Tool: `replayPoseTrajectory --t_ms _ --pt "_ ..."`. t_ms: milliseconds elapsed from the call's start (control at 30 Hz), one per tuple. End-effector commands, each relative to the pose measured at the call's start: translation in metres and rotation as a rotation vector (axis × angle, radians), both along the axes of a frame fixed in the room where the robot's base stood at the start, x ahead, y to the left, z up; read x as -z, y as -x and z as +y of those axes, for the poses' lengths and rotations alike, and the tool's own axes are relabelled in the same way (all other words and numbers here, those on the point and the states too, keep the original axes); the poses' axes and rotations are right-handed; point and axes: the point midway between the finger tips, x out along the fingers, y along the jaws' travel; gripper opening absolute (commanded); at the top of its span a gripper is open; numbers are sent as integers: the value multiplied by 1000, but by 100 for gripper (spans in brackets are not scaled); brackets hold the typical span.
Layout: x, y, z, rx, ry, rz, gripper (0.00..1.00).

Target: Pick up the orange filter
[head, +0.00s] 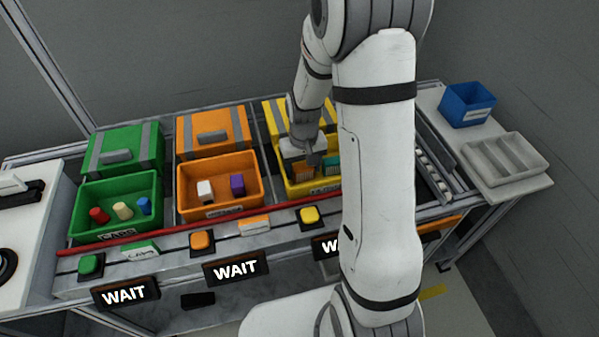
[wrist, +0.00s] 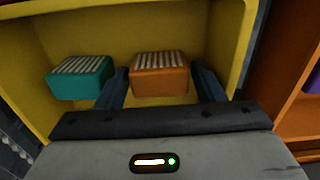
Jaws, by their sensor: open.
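The orange filter (wrist: 159,76) is a small block with a pale ribbed top, inside the yellow bin (wrist: 232,45). A teal filter (wrist: 80,79) of the same shape lies to its left in the wrist view. My gripper (wrist: 163,84) is open, with one dark finger on each side of the orange filter. I cannot tell whether the fingers touch it. In the head view my gripper (head: 311,160) is down at the yellow bin (head: 298,184), with the orange filter (head: 302,173) and the teal filter (head: 331,163) partly hidden by my arm.
An orange bin (head: 222,208) with a white and a purple block stands left of the yellow bin. A green bin (head: 117,228) with several caps is farther left. A red rail (head: 170,233) runs along the front. A blue box (head: 467,104) and grey tray (head: 505,157) stand right.

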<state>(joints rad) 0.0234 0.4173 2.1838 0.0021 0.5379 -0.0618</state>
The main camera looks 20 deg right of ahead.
Motion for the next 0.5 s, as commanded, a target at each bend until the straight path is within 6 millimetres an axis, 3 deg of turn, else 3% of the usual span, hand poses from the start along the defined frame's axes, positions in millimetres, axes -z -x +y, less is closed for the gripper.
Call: replayPoseTrajectory --t_ms 400,500 --pt "0 0 0 1 0 0 30" --pt "0 0 -1 1 0 0 28"
